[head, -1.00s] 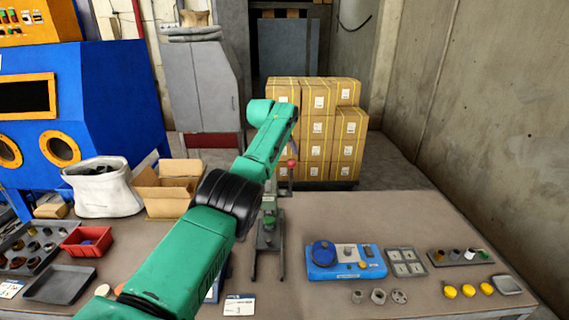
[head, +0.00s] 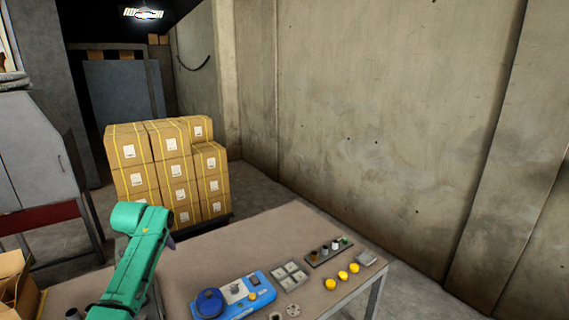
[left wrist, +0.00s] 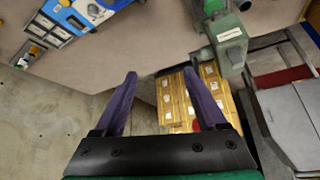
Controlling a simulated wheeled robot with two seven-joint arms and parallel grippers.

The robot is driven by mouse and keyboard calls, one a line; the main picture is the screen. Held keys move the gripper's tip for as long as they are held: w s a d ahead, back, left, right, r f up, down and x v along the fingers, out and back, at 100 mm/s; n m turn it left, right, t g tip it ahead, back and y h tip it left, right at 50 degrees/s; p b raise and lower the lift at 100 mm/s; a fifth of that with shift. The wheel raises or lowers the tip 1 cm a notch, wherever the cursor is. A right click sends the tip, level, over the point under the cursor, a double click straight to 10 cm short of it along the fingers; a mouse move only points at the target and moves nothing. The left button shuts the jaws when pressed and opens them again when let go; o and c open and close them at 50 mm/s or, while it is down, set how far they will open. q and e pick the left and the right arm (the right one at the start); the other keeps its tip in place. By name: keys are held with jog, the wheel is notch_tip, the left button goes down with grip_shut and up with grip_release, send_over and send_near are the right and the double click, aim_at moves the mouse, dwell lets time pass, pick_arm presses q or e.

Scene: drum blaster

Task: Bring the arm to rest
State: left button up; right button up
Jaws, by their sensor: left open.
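My left arm comes in from the lower left of the head view, green, reaching up over the table's left part. In the left wrist view my left gripper (left wrist: 168,92) shows two purple fingers spread apart with nothing between them. Beyond the fingers lie the table edge, the concrete floor and stacked cartons. A green and grey bench device (left wrist: 229,42) stands by the right finger in that view. My right gripper is in neither view.
The table (head: 300,222) holds a blue unit (head: 236,297), a grey four-part tray (head: 290,276), a dark rack (head: 328,250) of small parts and several yellow pieces (head: 342,276). Stacked cartons (head: 170,170) stand behind it. An open cardboard box (head: 18,285) is at lower left. The concrete wall (head: 380,120) rises at right.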

pick_arm(q)
jog(key=s+d+f+m+g+h, duration=0.1)
jog(key=s+d+f+m, duration=0.2)
jog(key=s+d+f, duration=0.95)
jog(key=s+d+f+m+g+h, duration=0.1)
jog(key=s+d, duration=0.1)
jog(key=s, duration=0.9)
jog(key=s+d+f+m+g, duration=0.1)
jog(key=s, duration=1.1)
jog(key=s+f+g+b, duration=0.15)
jog(key=f+b, duration=0.25)
jog(key=f, duration=1.2)
jog(key=s+f+b, duration=0.3)
jog(key=f, duration=1.2)
jog(key=s+a+f+b, duration=0.2)
jog(key=s+f+b, duration=0.2)
jog(key=s+f, duration=1.1)
notch_tip(320, 180, down, 3)
jog(key=shift+s+a+r+g+b, duration=0.15)
jog(key=shift+a+g+b, duration=0.1)
jog(key=shift+g+b, duration=0.15)
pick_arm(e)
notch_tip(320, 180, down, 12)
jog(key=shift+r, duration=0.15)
